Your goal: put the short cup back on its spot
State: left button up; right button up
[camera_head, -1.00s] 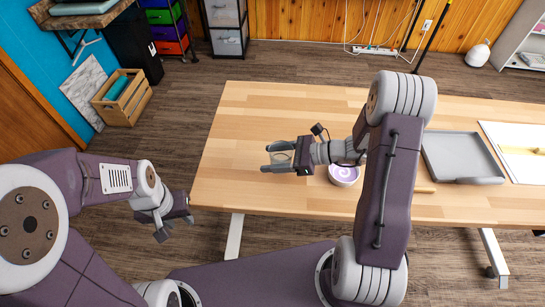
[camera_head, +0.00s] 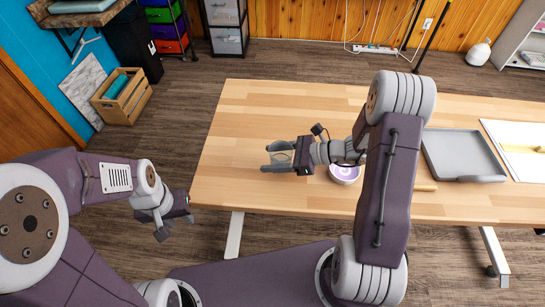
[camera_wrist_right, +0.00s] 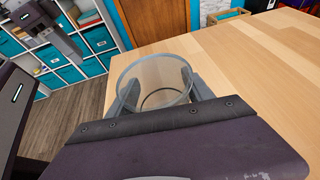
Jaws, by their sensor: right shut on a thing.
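A short clear cup (camera_wrist_right: 155,75) with a grey rim sits between the fingers of my right gripper (camera_wrist_right: 157,92) in the right wrist view. The gripper is shut on its sides. In the head view my right gripper (camera_head: 267,158) is over the left part of the wooden table (camera_head: 245,115), with the cup (camera_head: 282,157) faint between its fingers. I cannot tell whether the cup's base touches the table. My left gripper (camera_head: 174,222) hangs off the table's left edge, away from the cup; its fingers are too unclear to judge. No marked spot for the cup is clearly visible.
A white bowl with purple contents (camera_head: 344,174) stands just right of my right gripper, partly under my arm. A grey tray (camera_head: 462,157) and a white board (camera_head: 515,150) lie further right. The table's left and back left areas are clear.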

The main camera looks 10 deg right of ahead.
jog(key=shift+f+b, duration=0.5)
jog(key=shift+f, duration=0.2)
jog(key=shift+f, duration=0.1)
jog(key=shift+f+b, duration=0.5)
jog(key=shift+f, duration=0.05)
jog(key=shift+f, duration=0.15)
dwell(0.3)
jog(key=o, duration=1.8)
